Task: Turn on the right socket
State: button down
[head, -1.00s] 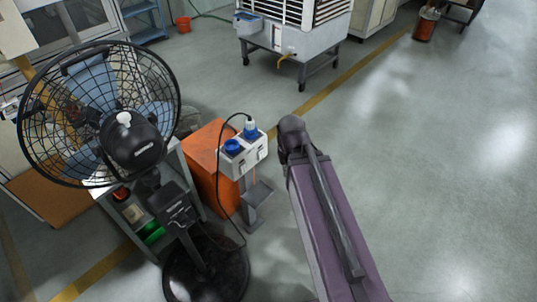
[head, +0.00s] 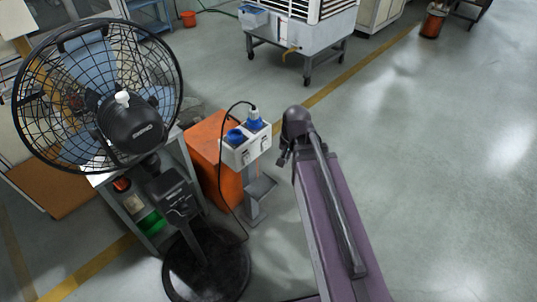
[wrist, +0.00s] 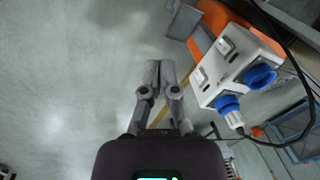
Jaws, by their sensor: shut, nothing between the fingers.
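The white socket box (head: 236,156) stands on a grey post in the head view, with two blue sockets on top. The right socket (head: 255,123) has a plug with a black cable in it. The left socket (head: 235,136) has no plug. Switches show on the box's front face. In the wrist view the box (wrist: 240,55) is at the upper right, with the right socket (wrist: 227,102) lower and a switch (wrist: 201,77) beside it. My gripper (wrist: 160,76) is shut and empty, left of the box and apart from it. In the head view it is mostly hidden by my arm.
A black fan (head: 135,125) on a round base stands left of the box. An orange cabinet (head: 213,160) is behind the post. The black cable (head: 221,180) hangs in a loop beside the box. The floor at the right is clear.

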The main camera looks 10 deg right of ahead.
aim_at(265, 145)
jog(key=w+d+f+m+t+y+b, duration=0.1)
jog(key=w+d+f+m+t+b, duration=0.1)
jog(key=w+f+m+b, duration=0.4)
jog(key=w+d+f+m+t+y+b, duration=0.2)
jog(key=w+f+m+b, duration=0.5)
jog(key=m, duration=1)
jog(key=shift+w+d+f+t+b, duration=0.2)
jog(key=shift+w+d+t+b, duration=0.5)
jog(key=shift+w+b, duration=1)
jog(key=shift+w+f, duration=0.1)
jog(key=w+a+r+b+x, duration=0.1)
jog(key=b+x, duration=0.7)
jog(key=x, duration=0.4)
jog(key=shift+w+a, duration=0.4)
jog(key=shift+w, duration=0.1)
jog(key=shift+r, duration=0.1)
